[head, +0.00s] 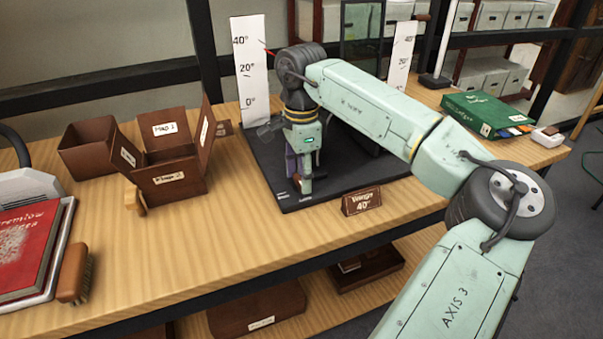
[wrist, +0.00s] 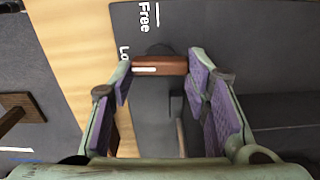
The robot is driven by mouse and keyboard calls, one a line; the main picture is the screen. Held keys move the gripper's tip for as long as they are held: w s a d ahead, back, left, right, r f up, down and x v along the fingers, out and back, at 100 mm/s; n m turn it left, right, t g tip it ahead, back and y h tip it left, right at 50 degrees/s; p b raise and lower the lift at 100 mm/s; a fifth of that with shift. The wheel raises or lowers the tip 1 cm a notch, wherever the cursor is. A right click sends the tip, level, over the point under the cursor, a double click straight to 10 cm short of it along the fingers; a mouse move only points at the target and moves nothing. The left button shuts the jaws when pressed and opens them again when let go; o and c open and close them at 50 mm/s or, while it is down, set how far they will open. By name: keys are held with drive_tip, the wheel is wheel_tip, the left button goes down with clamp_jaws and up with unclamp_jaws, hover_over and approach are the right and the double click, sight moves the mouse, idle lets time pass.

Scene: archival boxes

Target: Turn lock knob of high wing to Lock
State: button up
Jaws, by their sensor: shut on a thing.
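In the wrist view, the lock knob (wrist: 161,66) is a small red-brown bar with a white line on its left part. It sits on the black base (wrist: 222,40), between my fingertips. The white line lies close to the partly hidden letters "Lo" (wrist: 124,54); the word "Free" (wrist: 145,17) stands farther up. My gripper (wrist: 160,72) is shut on the knob, with a purple-padded finger at each end. In the head view, my gripper (head: 304,183) points down at the front left of the base (head: 335,185); the knob is hidden there. My arm hides much of the wings.
White angle scales (head: 250,72) and (head: 402,52) stand at the back of the base. A "Wenge 40°" sign (head: 362,202) stands at its front. An open brown box (head: 172,180) is to the left, a green box (head: 487,112) to the right.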

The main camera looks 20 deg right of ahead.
drive_tip(key=shift+n, duration=0.4)
drive_tip(key=o, duration=1.2)
drive_tip(key=shift+c, duration=0.2)
drive_tip(key=shift+r, duration=0.1)
wheel_tip(320, 180, up, 12)
